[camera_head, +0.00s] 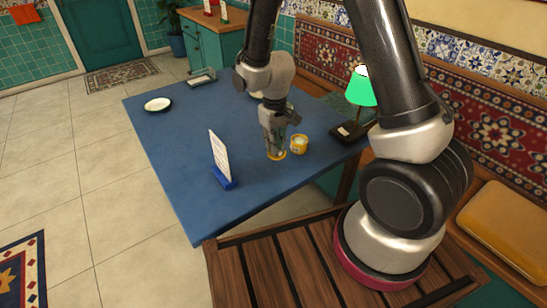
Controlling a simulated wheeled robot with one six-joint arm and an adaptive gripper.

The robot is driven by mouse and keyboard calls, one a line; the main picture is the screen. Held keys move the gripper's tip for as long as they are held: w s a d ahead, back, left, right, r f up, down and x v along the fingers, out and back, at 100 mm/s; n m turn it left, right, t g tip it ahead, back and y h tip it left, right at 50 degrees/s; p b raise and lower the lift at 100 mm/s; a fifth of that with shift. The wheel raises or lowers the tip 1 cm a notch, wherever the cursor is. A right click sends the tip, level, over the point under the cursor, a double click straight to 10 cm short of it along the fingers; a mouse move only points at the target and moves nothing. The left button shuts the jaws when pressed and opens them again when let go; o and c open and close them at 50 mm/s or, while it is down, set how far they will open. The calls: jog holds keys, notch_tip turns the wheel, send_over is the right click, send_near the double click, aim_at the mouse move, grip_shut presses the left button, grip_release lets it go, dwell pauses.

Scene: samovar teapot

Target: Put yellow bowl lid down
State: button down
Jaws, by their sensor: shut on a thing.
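My gripper (276,150) points down over the blue table and is shut on the yellow bowl lid (277,156). Only a thin yellow edge of the lid shows below my fingers; they hide the rest. The lid is at or just above the table top; I cannot tell whether it touches. The small yellow bowl (299,144) stands upright on the table just right of my gripper, with a pale patch on its side.
The blue table (180,150) has free room at left and front. A sign in a blue stand (222,165) is left of my gripper. A green lamp (360,88) stands at right. A white dish (158,104) and a small tray (202,77) lie farther back.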

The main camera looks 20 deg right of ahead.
jog(key=shift+f, duration=2.25)
jog(key=c, duration=1.5)
grip_release()
jog(key=shift+f, duration=0.15)
